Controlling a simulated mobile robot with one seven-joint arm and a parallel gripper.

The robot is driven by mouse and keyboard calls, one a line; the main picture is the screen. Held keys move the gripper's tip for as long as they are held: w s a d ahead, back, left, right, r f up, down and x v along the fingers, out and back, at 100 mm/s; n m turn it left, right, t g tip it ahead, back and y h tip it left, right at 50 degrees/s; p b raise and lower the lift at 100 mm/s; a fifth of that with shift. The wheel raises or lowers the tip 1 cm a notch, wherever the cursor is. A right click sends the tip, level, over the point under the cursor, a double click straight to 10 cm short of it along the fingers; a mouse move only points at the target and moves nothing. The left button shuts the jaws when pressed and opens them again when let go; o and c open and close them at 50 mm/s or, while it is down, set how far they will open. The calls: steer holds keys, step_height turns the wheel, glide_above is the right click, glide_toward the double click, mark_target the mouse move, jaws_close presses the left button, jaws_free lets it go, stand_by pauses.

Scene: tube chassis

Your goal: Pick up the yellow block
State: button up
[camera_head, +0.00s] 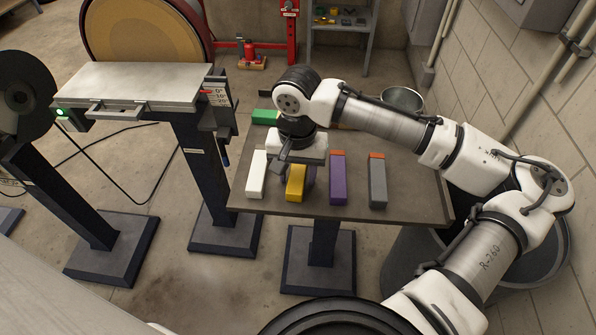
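The yellow block (295,184) stands near the front edge of the grey-brown table (415,208), between a white block (256,177) and a purple block (338,180). My gripper (301,166) points down right at the yellow block and hides its rear and upper part. A dark part of the gripper shows close beside the block's right side. The fingertips are mostly hidden, so I cannot tell whether they are open or touch the block.
A grey block (377,184) stands right of the purple one. Orange pieces show at the far ends of both. A green block (265,117) lies at the table's back left. A machine with a flat metal table (145,83) stands to the left. The table's right side is clear.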

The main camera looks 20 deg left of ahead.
steer(key=c, duration=0.7)
steer(key=shift+c, duration=0.3)
steer(key=shift+r, duration=0.15)
